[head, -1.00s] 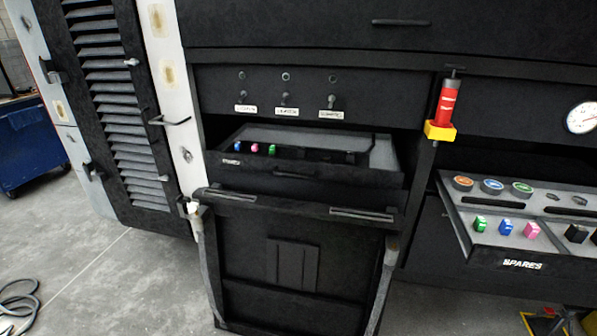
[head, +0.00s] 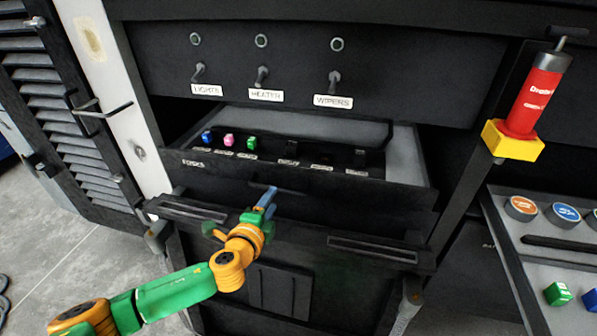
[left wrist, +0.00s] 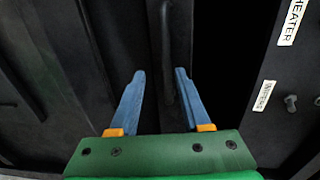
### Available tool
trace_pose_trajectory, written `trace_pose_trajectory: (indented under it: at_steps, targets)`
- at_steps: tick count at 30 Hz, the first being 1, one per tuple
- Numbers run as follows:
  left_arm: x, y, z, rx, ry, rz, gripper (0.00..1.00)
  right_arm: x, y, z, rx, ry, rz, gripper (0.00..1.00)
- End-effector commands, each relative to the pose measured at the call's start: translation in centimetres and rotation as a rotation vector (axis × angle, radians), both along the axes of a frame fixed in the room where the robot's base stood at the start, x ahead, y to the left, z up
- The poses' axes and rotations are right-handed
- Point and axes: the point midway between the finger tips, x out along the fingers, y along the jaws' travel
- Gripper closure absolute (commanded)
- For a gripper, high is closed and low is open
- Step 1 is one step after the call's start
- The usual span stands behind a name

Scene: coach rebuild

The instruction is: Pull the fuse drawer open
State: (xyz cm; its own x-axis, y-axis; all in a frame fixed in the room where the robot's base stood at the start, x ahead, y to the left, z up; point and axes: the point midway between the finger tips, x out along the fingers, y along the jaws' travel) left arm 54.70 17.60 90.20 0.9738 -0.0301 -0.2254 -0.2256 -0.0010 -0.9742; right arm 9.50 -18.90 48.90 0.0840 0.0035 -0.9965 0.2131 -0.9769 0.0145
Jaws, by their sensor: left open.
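The black fuse drawer (head: 300,180) stands partly out of the panel in the head view. Blue, pink and green fuses (head: 228,141) sit at its left, with dark slots to their right. Its front carries a slim dark handle (head: 292,192). My left gripper (head: 266,199), with blue fingers, is at this handle, coming from the front left. In the left wrist view the gripper (left wrist: 158,98) is open, and a dark bar (left wrist: 166,62), which looks like the handle, lies ahead between the fingers. I cannot tell whether they touch it. My right gripper is not in view.
Three labelled toggle switches (head: 262,76) are above the drawer. A ledge with grey strips (head: 372,249) runs below it. A red cylinder in a yellow holder (head: 530,105) hangs at right, above a spares tray (head: 540,236). A louvred door (head: 62,120) stands at left.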

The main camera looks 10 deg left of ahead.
Motion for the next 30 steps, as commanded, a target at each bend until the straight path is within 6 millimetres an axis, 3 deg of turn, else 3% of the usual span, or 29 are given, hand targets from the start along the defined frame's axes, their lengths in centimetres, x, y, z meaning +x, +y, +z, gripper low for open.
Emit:
trace_pose_trajectory:
  at_steps: [13,25,26,30]
  targets:
    - [5.9,-0.4,-1.1,0.007,-0.009,-0.005,0.53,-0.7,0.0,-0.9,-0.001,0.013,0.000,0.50]
    - [6.9,-0.3,-1.2,0.005,-0.007,-0.004,0.53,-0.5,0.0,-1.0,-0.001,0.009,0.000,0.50]
    - [6.9,-0.3,-1.2,0.005,-0.007,-0.004,0.58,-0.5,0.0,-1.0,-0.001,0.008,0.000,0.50]
    - [6.9,-0.3,-1.2,0.005,-0.007,-0.004,0.96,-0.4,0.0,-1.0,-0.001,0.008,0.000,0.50]
